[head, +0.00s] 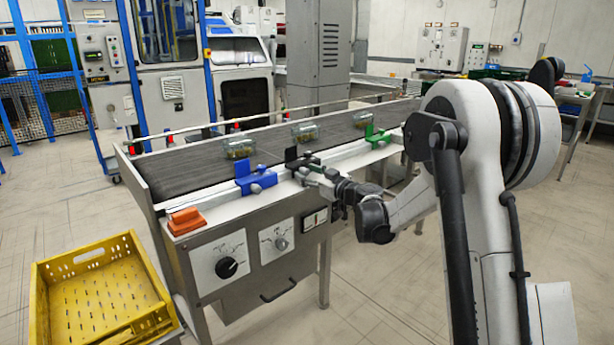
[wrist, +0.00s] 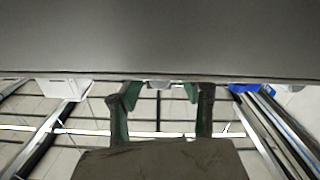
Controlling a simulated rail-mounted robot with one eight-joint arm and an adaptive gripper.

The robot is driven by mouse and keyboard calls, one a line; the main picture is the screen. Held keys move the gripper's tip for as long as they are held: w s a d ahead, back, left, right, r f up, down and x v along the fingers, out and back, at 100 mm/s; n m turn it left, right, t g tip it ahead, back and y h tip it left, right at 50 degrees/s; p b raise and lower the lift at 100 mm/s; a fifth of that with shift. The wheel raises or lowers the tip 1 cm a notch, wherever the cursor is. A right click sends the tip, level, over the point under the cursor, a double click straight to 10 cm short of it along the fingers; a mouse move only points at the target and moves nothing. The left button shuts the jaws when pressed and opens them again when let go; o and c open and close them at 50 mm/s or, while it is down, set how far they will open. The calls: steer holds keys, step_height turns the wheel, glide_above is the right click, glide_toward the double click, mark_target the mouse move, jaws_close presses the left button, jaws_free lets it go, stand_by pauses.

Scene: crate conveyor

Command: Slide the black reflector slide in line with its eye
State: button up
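The black slide (head: 300,160) sits on the white front rail of the conveyor, between the blue slide (head: 255,178) and the green slide (head: 377,137). My gripper (head: 315,174) is in front of the black slide, close to its front side; I cannot tell whether it touches. In the wrist view my gripper (wrist: 161,98) has its two green-padded fingers apart, with a small grey piece (wrist: 159,84) between their tips and no clear contact. A large dark surface fills the top of that view. I cannot tell for sure which eye belongs to the black slide.
Glass jars (head: 238,148) stand on the dark belt (head: 190,170). Small red-topped pieces (head: 168,138) stand along the far edge. An orange block (head: 185,219) lies at the rail's near end. A yellow crate (head: 150,270) stands lower left. The floor in front is clear.

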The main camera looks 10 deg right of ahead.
mark_target(321, 176)
steer(key=shift+w+a, duration=0.15)
steer(key=shift+w, duration=0.1)
jaws_close()
steer(key=w+d, duration=0.2)
steer(key=d, duration=0.1)
steer(key=w+d, duration=0.1)
steer(key=d, duration=0.1)
steer(key=shift+d, duration=0.2)
jaws_free()
steer(key=shift+s, duration=0.15)
steer(key=v, duration=1.1)
steer(key=shift+s+d, duration=0.15)
steer(key=shift+s, duration=0.2)
steer(key=shift+r, duration=0.1)
